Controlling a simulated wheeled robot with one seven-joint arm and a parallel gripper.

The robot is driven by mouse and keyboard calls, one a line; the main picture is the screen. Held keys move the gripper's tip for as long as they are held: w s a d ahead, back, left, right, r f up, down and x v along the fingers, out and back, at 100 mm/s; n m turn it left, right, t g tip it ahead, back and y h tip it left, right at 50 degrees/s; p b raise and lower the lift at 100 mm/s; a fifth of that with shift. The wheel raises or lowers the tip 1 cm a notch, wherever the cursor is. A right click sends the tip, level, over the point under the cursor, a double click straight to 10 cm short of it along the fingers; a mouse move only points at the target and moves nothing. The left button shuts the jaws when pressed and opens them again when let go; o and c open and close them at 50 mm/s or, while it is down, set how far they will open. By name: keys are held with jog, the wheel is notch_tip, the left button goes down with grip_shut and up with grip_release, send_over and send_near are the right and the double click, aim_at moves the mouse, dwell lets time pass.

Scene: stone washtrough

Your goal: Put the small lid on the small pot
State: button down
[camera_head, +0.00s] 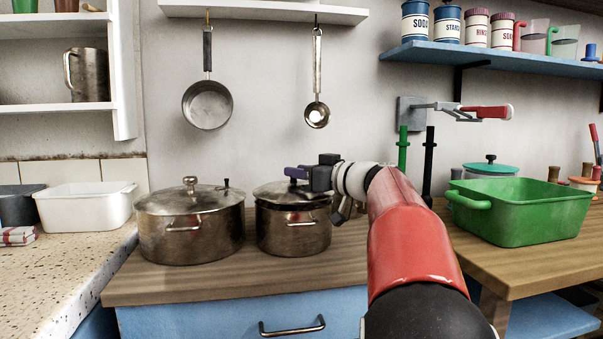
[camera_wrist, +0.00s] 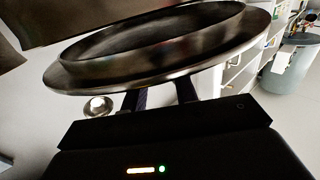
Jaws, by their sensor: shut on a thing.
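The small pot (camera_head: 293,232) is a dull steel pot with a side handle, standing upright on the wooden counter. The small lid (camera_head: 275,191) is a dark metal disc at the pot's top in the head view. My gripper (camera_head: 299,172), with purple fingertips, is shut on the small lid by its knob, above the pot. In the wrist view the lid (camera_wrist: 65,80) fills the upper middle, its underside ring showing, with my fingers (camera_wrist: 161,96) reaching to it. The lid looks slightly tilted. Whether its edge touches the pot's rim I cannot tell.
A larger pot with its lid on (camera_head: 190,228) stands close on the left. A green basin (camera_head: 520,215) is on the right-hand table. A pan (camera_head: 207,104) and a ladle (camera_head: 317,112) hang on the wall behind. The counter's front strip is clear.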

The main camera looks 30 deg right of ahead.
jog(key=shift+f+b, duration=0.55)
jog(key=shift+b, duration=0.5)
jog(key=shift+r+b, duration=0.1)
jog(key=shift+b, duration=0.25)
dwell(0.5)
jog(key=shift+f+b, duration=0.2)
jog(key=shift+b, duration=0.4)
dwell(0.5)
dwell(0.3)
jog(key=c, duration=1)
grip_release()
jog(key=shift+o, duration=0.3)
jog(key=o, duration=0.4)
